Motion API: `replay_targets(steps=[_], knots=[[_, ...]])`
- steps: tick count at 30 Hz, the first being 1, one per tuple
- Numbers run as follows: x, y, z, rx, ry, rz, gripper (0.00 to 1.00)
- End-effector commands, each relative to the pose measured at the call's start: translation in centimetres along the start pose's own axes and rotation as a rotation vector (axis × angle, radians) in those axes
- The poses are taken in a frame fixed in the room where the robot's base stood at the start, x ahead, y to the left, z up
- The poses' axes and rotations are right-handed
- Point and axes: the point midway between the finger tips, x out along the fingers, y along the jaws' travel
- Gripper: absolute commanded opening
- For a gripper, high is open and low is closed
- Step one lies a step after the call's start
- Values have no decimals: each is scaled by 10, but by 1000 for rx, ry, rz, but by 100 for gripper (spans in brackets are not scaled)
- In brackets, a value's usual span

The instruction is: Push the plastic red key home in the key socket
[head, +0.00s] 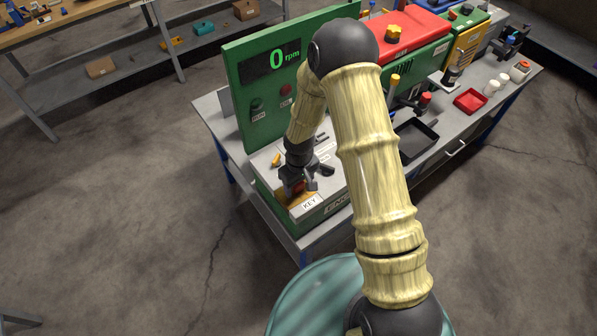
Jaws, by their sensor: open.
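My gripper (299,188) points down over the front of the grey control panel (331,184), just behind the label reading KEY. Its jaws are open. A small red part, which looks like the red key (297,186), shows between and below the fingers. The fingers partly cover it, so I cannot tell how deep it sits or whether they touch it. The key socket is hidden under the gripper and the key. The KEY label (309,205) is in plain view at the panel's front edge.
A green board (252,90) reading 0 rpm stands upright behind the panel. A yellow knob (277,159) and a dark lever (326,170) are close to my gripper.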

Motion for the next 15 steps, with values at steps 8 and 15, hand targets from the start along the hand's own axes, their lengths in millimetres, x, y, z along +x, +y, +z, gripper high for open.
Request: replay_targets(steps=[8, 15], knots=[[-31, 1, -1, 2, 5, 1, 61], [-72, 1, -1, 2, 5, 2, 61]])
